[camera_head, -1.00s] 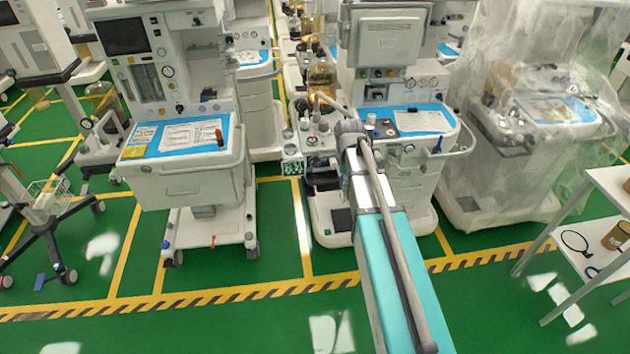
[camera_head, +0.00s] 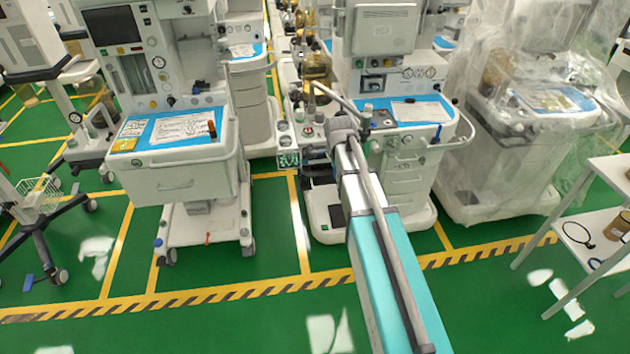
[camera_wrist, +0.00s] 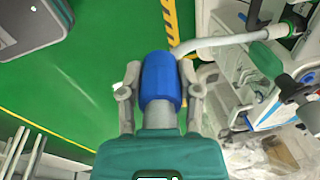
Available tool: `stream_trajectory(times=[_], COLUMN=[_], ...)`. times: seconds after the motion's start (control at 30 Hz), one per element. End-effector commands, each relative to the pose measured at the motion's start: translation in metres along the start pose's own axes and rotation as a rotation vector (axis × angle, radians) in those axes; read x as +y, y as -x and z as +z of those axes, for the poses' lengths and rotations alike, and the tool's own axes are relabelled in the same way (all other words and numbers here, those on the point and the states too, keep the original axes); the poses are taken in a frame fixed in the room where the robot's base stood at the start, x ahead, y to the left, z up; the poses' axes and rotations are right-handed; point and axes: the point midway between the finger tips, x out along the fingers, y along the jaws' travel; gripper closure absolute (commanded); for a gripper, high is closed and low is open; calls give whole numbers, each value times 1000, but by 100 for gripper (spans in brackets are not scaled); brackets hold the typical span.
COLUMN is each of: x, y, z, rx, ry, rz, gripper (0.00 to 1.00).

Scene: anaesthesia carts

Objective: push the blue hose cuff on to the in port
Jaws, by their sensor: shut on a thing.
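My gripper (camera_wrist: 160,70) is shut on the blue hose cuff (camera_wrist: 161,85), with one finger on each side of it, in the wrist view. A pale grey hose (camera_wrist: 225,41) runs from near the cuff's far end to a fitting with a green ring (camera_wrist: 294,26) on the machine at the upper right. In the head view my arm reaches to the middle cart (camera_head: 408,170) and hides the gripper and cuff; the hose (camera_head: 338,97) shows above the wrist. I cannot tell which fitting is the in port. The cuff appears apart from the machine, over green floor.
A second cart (camera_head: 185,172) stands on the left and a plastic-wrapped cart (camera_head: 505,170) on the right. A white shelf table (camera_head: 590,235) is at the right edge. Dark knobs and fittings (camera_wrist: 300,90) jut out close to the gripper's right. The front floor is clear.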

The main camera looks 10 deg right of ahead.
Motion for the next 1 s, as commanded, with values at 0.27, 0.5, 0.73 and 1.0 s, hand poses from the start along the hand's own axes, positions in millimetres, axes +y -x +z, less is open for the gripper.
stream_trajectory(times=[0.27, 0.5, 0.73, 1.0], x=[-29, -54, -76, -101], y=[-53, -84, -107, -129], z=[7, 12, 18, 27], rx=[40, 73, 100, 121], ry=[43, 84, 128, 181], rz=[-153, -311, -480, -686], gripper=[96, 96, 96, 96])
